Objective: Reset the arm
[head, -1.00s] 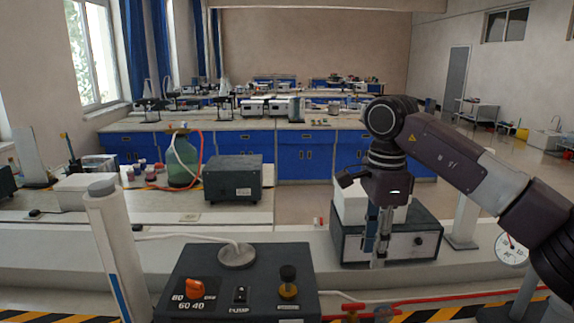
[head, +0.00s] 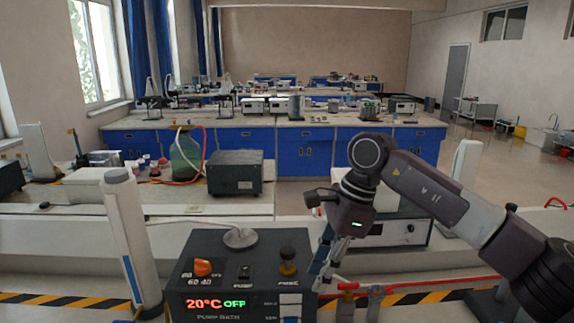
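My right arm comes in from the right edge and bends down at its wrist. My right gripper (head: 322,275) hangs tilted down and to the left, beside the right edge of a dark pump bath box (head: 210,278). Its fingers show nearly edge-on, so their gap is unclear, and nothing is clearly held. I cannot tell whether it touches the box. The box has an orange knob (head: 203,268), a small pump switch (head: 244,271), a black knob (head: 287,262) and a lit display (head: 216,303) reading 20°C OFF. My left gripper is not in view.
A white cylinder (head: 131,240) stands left of the box. Red tubing and valves (head: 346,300) lie close right of the gripper. A grey and white instrument (head: 395,232) stands behind the wrist. A green bottle (head: 186,155) and dark box (head: 235,173) are on the bench behind.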

